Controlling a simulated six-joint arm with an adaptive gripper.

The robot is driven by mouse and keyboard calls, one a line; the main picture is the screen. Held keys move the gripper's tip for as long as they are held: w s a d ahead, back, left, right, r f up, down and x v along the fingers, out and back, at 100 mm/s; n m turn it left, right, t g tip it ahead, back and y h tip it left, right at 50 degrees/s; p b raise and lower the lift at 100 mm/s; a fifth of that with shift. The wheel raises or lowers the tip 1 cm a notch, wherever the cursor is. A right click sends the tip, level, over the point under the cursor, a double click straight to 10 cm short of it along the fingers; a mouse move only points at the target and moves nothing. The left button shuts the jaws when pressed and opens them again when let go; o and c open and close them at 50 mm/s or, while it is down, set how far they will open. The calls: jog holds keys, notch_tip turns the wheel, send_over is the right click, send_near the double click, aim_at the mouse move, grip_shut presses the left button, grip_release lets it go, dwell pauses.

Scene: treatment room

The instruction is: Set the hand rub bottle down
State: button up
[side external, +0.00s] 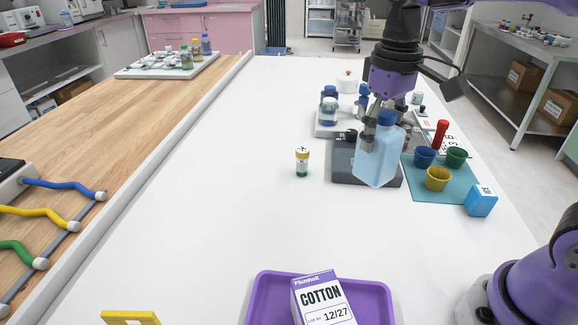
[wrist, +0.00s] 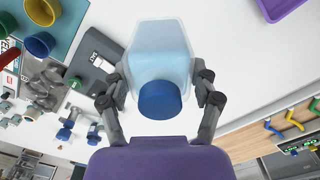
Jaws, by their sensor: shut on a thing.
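The hand rub bottle (side external: 378,160) is a translucent light-blue bottle with a blue cap; it also shows in the wrist view (wrist: 160,50), cap toward the camera. My gripper (side external: 382,118) is shut on it, with one finger on each side near the cap in the wrist view (wrist: 161,82). The bottle is roughly upright in the side view. There it overlaps a flat dark grey device (side external: 344,172); I cannot tell whether its base touches anything. In the wrist view the dark device (wrist: 92,66) lies left of the bottle.
A small yellow-capped vial (side external: 302,163) stands left of the dark device. Right are a teal mat (side external: 420,188) with several cups and a blue box (side external: 481,201). A purple tray (side external: 376,300) holds a cotton box (side external: 322,300). The white table's left middle is clear.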

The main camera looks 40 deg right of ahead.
jog(key=s+d+f+m, duration=0.2)
jog(key=d+m, duration=0.2)
jog(key=d, duration=1)
jog(key=s+d+f+m, duration=0.1)
jog(key=s+d+m, duration=0.3)
jog(key=d, duration=1)
jog(key=shift+m, duration=0.5)
jog(key=f, duration=0.5)
jog(key=w+f, duration=0.1)
jog(key=f, duration=0.2)
jog(key=shift+d, duration=0.25)
jog(key=shift+f, duration=0.1)
jog(key=o, duration=1.4)
